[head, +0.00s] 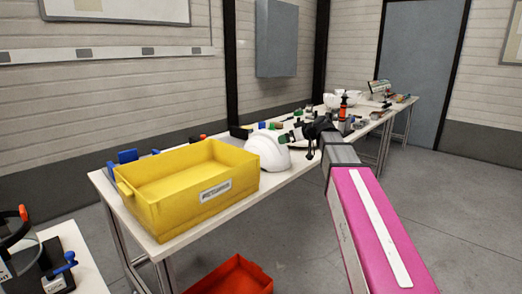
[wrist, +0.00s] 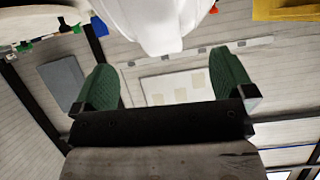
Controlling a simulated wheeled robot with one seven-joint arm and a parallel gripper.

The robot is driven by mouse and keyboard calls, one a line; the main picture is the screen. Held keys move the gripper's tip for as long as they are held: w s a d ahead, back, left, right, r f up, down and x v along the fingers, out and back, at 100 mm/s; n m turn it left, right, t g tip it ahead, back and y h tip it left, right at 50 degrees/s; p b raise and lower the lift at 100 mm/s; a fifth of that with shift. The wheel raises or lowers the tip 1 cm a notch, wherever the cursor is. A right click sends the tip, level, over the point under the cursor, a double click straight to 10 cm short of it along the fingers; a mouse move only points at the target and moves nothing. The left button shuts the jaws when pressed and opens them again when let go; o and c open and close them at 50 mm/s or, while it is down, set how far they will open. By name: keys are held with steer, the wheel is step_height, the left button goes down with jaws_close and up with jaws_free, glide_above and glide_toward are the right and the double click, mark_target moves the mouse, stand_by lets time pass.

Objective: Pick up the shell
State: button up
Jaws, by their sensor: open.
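The white helmet shell (head: 267,153) stands on the long white table (head: 185,232), just right of the yellow bin. In the wrist view the white shell (wrist: 150,22) fills the top middle, beyond and roughly between the fingertips. My gripper (head: 303,133) is just right of the shell in the head view, small and partly mixed with clutter behind it. In the wrist view my gripper (wrist: 163,62) has its two green fingers wide apart with nothing between them. I cannot tell exactly how far the fingertips are from the shell.
The yellow bin (head: 190,188) stands close on the shell's left. Tools and small parts lie behind and further right, with more white shells (head: 345,98) at the far end. A red bin (head: 232,275) is below the table. Another table (head: 75,245) is at lower left.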

mark_target(268, 131)
steer(key=shift+n+t+y, duration=0.3)
steer(key=shift+n+y, duration=0.1)
steer(key=w+a, duration=0.1)
steer(key=a, duration=0.1)
steer(key=w+a+r, duration=0.1)
steer(key=w, duration=0.1)
steer(key=w+a, duration=0.1)
steer(key=a, duration=0.1)
steer(key=shift+w+a+r, duration=0.25)
steer(key=shift+w+a, duration=0.05)
steer(key=shift+r+x, duration=0.1)
steer(key=shift+x, duration=1.25)
steer(key=shift+r+x, duration=0.15)
steer(key=shift+x, duration=1.15)
steer(key=shift+c, duration=0.3)
